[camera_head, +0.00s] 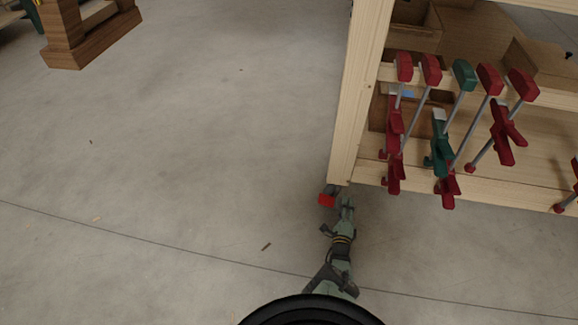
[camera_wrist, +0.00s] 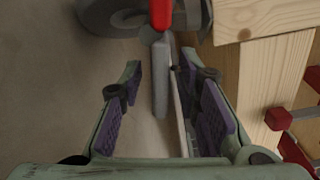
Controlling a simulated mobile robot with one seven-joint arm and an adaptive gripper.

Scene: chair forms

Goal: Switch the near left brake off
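The near left caster of the wooden workbench shows in the wrist view as a dark grey wheel (camera_wrist: 112,18) at the top. Its brake pedal, red (camera_wrist: 161,14), stands at the top middle, above a grey metal bar (camera_wrist: 160,85). In the head view the red brake (camera_head: 327,200) shows at the foot of the bench's left leg. My gripper (camera_wrist: 156,75) is open, its green fingers with purple pads spread on either side of the grey bar. The red part lies beyond the fingertips. In the head view my gripper (camera_head: 345,203) is low, just right of the red brake; contact cannot be told.
The workbench leg (camera_head: 362,90) and lower rail stand close to the right of my gripper. Several red and green clamps (camera_head: 463,75) hang on the bench. Another wooden piece (camera_head: 88,35) stands at the upper left. The floor (camera_head: 160,180) at left is open.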

